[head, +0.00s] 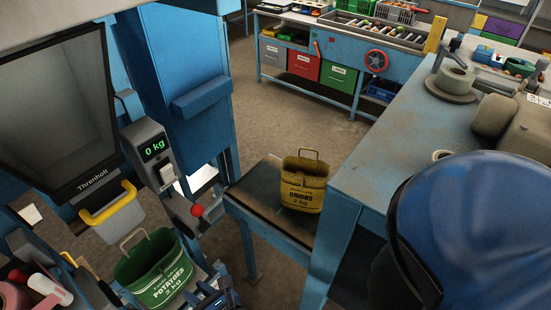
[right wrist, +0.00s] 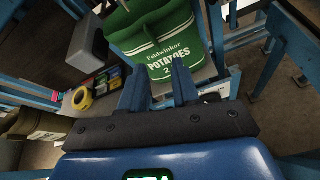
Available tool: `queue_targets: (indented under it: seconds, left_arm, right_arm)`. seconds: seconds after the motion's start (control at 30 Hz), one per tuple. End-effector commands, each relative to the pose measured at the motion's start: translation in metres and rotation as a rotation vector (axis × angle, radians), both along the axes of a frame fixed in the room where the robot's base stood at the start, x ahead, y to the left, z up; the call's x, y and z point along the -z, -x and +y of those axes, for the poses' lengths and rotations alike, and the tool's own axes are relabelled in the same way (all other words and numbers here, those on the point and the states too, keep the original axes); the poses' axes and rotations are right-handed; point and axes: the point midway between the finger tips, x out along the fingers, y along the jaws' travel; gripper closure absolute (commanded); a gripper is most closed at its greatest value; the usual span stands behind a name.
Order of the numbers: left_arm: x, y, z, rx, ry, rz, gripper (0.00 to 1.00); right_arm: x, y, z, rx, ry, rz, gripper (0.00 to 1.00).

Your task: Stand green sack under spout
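The green sack (head: 160,272), printed "POTATOES 2 KG", is at the lower left of the head view, open at the top with a pale handle. It is below and to the right of a grey spout-like part with a yellow rim (head: 112,212) under the hopper. What it rests on is mostly hidden. My right gripper (head: 217,292) is low beside the sack's right side. In the right wrist view the green sack (right wrist: 158,45) lies just beyond its two fingers (right wrist: 160,80), which are apart with nothing clearly between them. My left gripper is not in view.
A display (head: 155,148) reads 0 kg, with a red-knobbed lever (head: 197,210) below it. A yellow onion sack (head: 303,185) stands on a low dark-topped stand. A blue bench (head: 385,150) is at right. Clear floor lies behind.

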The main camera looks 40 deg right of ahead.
Motion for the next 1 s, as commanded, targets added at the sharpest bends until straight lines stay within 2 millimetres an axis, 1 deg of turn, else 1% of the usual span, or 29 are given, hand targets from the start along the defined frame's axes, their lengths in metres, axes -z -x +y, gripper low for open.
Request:
queue_targets:
  seconds: [0.03, 0.07, 0.1, 0.17, 0.2, 0.27, 0.3, 0.37, 0.5, 0.57, 0.6, 0.7, 0.83, 0.9, 1.0]
  left_arm:
    - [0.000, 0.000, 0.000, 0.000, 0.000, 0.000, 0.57]
    - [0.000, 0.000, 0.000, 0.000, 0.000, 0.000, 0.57]
    - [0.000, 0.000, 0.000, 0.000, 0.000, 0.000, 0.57]
    - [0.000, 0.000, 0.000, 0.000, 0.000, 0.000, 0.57]
    - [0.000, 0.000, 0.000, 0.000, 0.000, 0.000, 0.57]
    - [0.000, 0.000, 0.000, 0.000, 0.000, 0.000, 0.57]
    - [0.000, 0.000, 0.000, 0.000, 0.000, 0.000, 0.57]
    - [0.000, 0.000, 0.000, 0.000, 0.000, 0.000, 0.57]
    - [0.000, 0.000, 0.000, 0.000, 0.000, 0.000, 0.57]
    - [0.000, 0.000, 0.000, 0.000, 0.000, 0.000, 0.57]
    - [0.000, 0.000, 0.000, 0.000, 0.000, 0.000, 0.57]
    - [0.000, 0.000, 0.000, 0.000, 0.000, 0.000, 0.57]
    - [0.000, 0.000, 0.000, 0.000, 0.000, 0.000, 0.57]
    - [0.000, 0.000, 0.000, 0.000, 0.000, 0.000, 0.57]
    - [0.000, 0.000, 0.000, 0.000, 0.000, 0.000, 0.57]
  right_arm:
    - [0.004, 0.002, -0.014, 0.049, -0.103, 0.041, 0.69]
    - [0.006, 0.003, -0.021, 0.079, -0.179, 0.067, 0.69]
    - [0.007, 0.006, -0.030, 0.123, -0.293, 0.104, 0.69]
    - [0.007, 0.011, -0.045, 0.197, -0.482, 0.161, 0.69]
    - [0.007, 0.015, -0.055, 0.250, -0.615, 0.198, 0.69]
    - [0.004, 0.021, -0.069, 0.330, -0.823, 0.250, 0.69]
    - [0.002, 0.025, -0.079, 0.383, -0.964, 0.282, 0.69]
    - [-0.003, 0.033, -0.093, 0.460, -1.179, 0.323, 0.69]
    - [-0.021, 0.051, -0.126, 0.616, -1.690, 0.388, 0.69]
    - [-0.030, 0.059, -0.140, 0.663, -1.905, 0.402, 0.69]
    - [-0.036, 0.064, -0.148, 0.686, -2.039, 0.405, 0.69]
    - [-0.051, 0.076, -0.167, 0.714, -2.336, 0.404, 0.69]
    - [-0.065, 0.088, -0.184, 0.704, -2.619, 0.390, 0.69]
    - [-0.070, 0.093, -0.190, 0.692, -2.715, 0.383, 0.69]
    - [-0.074, 0.096, -0.194, 0.676, -2.793, 0.379, 0.69]
